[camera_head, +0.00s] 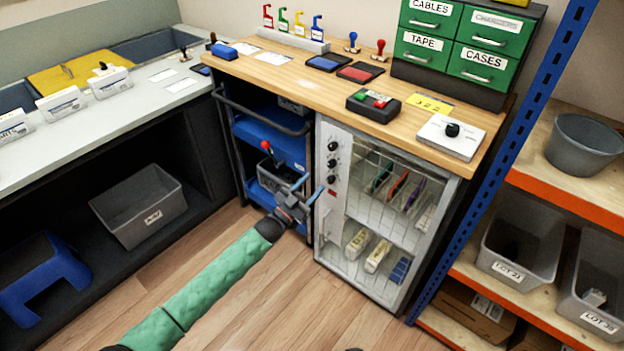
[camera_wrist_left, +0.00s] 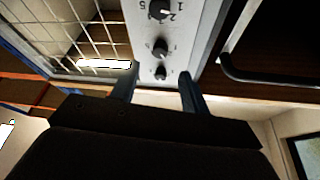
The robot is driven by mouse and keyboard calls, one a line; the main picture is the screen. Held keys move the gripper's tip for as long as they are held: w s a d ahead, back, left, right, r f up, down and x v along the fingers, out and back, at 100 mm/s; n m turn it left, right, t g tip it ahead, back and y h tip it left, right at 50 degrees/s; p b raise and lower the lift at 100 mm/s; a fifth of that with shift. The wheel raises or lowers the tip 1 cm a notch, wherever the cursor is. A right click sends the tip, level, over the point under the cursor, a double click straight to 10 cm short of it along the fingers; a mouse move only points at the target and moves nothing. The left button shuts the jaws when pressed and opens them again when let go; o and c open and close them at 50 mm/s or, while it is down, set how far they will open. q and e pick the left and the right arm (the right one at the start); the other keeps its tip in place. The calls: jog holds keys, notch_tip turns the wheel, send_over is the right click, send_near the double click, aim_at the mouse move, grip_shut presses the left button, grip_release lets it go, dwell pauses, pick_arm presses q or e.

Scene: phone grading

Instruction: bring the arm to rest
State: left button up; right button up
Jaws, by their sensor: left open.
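My left arm (camera_head: 210,283) in its green sleeve reaches up from the bottom left in the head view. My left gripper (camera_head: 309,188) is open, with its blue fingers apart and no object between them. It is in front of the left edge of the glass-fronted cabinet, near the cabinet's control panel (camera_head: 331,170). In the left wrist view the two fingers (camera_wrist_left: 158,92) stand apart below the panel's dark knobs (camera_wrist_left: 160,47). Whether a finger touches the panel, I cannot tell. My right gripper is not in view.
A blue-shelved cart (camera_head: 268,140) with a dark rail stands left of the cabinet (camera_head: 335,230). A grey bin (camera_head: 140,205) and a blue stool (camera_head: 40,275) are under the left counter. A shelf rack (camera_head: 560,195) with grey bins stands at right. The wooden floor in front is clear.

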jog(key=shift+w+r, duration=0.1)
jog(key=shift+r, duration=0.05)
pick_arm(q)
notch_tip(320, 180, down, 6)
jog(key=w+n+g+y, duration=0.1)
jog(key=w+g+y, duration=0.15)
jog(key=y, duration=0.25)
jog(key=s+a+r+n+g+y+p, duration=0.1)
jog(key=s+a+r+n+g+y, duration=0.2)
jog(key=s, duration=0.8)
jog(key=s+a+r+n+g+y+p, duration=0.2)
jog(key=s+a+r+g+y, duration=0.3)
jog(key=s, duration=0.5)
jog(key=s+f+n+g+p, duration=0.1)
jog(key=s+f+g+p, duration=0.1)
jog(key=s, duration=1.3)
jog(key=s+a+f+n+g+p, duration=0.1)
jog(key=s+f+p, duration=0.1)
jog(key=s, duration=1.2)
jog(key=shift+s+n+g, duration=0.35)
jog(key=shift+s+n, duration=0.05)
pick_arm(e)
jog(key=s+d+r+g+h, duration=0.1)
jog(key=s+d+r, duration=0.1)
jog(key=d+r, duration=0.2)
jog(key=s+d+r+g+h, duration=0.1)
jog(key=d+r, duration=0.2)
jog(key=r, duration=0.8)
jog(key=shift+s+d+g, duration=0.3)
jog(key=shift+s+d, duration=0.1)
